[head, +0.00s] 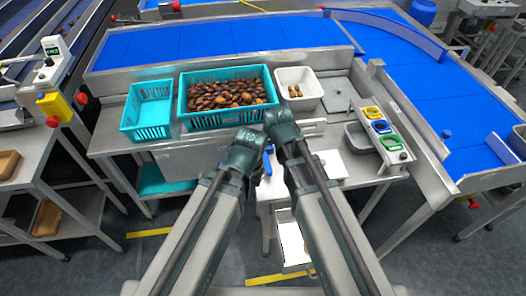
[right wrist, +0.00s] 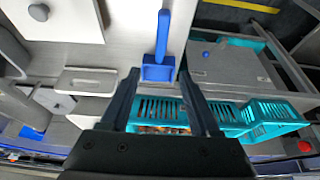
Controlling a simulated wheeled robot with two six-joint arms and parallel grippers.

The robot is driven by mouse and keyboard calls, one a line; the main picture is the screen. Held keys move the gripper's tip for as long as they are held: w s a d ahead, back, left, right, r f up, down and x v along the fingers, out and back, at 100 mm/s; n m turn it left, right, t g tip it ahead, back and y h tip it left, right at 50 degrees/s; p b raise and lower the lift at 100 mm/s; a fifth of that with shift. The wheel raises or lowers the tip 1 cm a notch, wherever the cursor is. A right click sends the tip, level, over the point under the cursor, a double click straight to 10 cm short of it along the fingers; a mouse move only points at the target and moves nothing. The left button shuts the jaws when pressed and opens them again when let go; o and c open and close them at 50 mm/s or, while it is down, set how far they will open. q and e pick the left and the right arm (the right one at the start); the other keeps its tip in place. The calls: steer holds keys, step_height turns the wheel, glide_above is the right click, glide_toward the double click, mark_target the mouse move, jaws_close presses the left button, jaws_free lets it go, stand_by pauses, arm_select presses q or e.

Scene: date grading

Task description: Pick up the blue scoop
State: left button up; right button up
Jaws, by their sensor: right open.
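The blue scoop (right wrist: 159,70) lies on the steel worktop in the right wrist view, its handle pointing to the top of the picture. In the head view a blue part of it (head: 268,163) shows between my two arms; the rest is hidden. My right gripper (right wrist: 159,76) is open, its two fingers spread on either side of the scoop's pan in the picture, with nothing between them clearly held. In the head view my right gripper (head: 280,118) is over the front of the worktop. My left gripper (head: 250,140) is beside it, and its jaws are not clear.
A teal crate of dates (head: 184,118) stands behind the grippers, with an empty teal crate (head: 150,92) at its left and a white tub (head: 313,77) holding a few dates at its right. Coloured-ring cups (head: 381,126) stand farther right. A blue conveyor (head: 215,40) runs behind.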

steer(key=b, duration=0.8)
glide_toward(266, 158)
steer(key=x, duration=0.5)
steer(key=shift+d, duration=0.15)
steer(key=b+x, duration=0.4)
steer(key=x, duration=0.1)
steer(key=shift+f+b, duration=0.15)
steer(key=shift+b, duration=0.2)
jaws_close()
stand_by(0.4)
